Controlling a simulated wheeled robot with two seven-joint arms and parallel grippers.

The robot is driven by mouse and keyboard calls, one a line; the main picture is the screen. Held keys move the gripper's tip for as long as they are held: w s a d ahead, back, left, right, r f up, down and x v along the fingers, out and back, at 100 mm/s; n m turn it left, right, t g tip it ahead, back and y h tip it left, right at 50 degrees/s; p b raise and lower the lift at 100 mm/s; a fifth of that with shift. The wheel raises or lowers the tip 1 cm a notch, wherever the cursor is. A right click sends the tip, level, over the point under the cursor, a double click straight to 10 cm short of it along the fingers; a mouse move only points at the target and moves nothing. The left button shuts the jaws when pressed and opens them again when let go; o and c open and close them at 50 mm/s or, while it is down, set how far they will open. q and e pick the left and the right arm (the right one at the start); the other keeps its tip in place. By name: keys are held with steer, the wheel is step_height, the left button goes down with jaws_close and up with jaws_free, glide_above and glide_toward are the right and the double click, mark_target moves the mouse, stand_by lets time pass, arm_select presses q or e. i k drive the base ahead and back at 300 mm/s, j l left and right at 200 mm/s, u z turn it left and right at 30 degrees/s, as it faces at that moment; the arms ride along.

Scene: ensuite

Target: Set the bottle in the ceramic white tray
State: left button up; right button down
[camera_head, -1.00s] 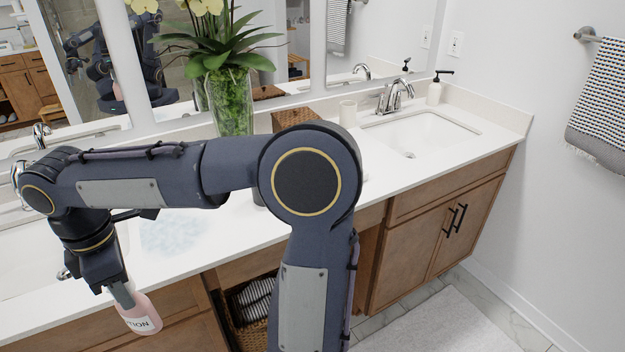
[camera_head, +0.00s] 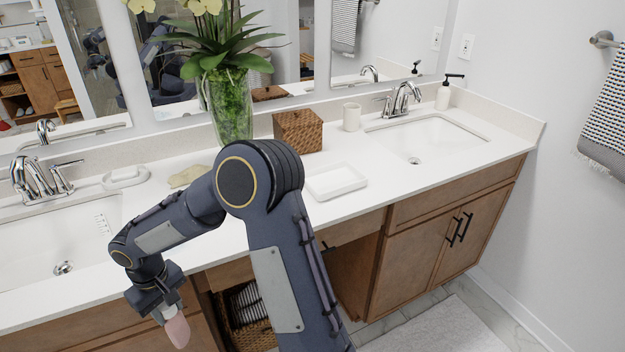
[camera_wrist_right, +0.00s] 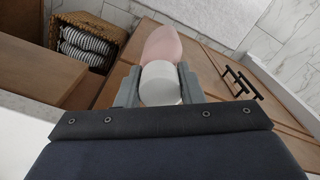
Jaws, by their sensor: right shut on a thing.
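My right gripper (camera_head: 163,312) is shut on a pink bottle (camera_head: 177,332) with a whitish cap. In the head view it hangs in front of the counter's cabinet, below the countertop edge. In the right wrist view the gripper's fingers (camera_wrist_right: 157,88) clasp the white cap, and the pink body of the bottle (camera_wrist_right: 162,45) points away from the wrist. The ceramic white tray (camera_head: 337,181) lies empty on the counter, right of my arm's elbow and in front of the woven box. My left gripper is not in view.
A woven box (camera_head: 298,131), a white cup (camera_head: 351,117) and a glass vase with a plant (camera_head: 230,115) stand behind the tray. Sinks lie left and right (camera_head: 425,138). A soap dispenser (camera_head: 443,97) stands at the back right. Counter around the tray's front and right is clear.

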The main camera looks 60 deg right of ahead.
mark_target(333, 182)
steer(key=l+z, duration=0.2)
steer(key=z, duration=0.25)
steer(key=k+l+z, duration=0.1)
steer(key=l+z, duration=0.4)
steer(key=z, duration=0.35)
steer(key=l+z, duration=0.25)
steer(key=z, duration=0.15)
steer(key=i+l+z, duration=0.1)
steer(key=z, duration=0.35)
steer(key=i+l+z, duration=0.1)
steer(key=l+z, duration=0.2)
steer(key=z, duration=0.15)
steer(key=i+l+u, duration=0.1)
steer(key=u, duration=0.3)
steer(key=i+l+u, duration=0.1)
steer(key=l+u, duration=0.15)
steer(key=u, duration=0.15)
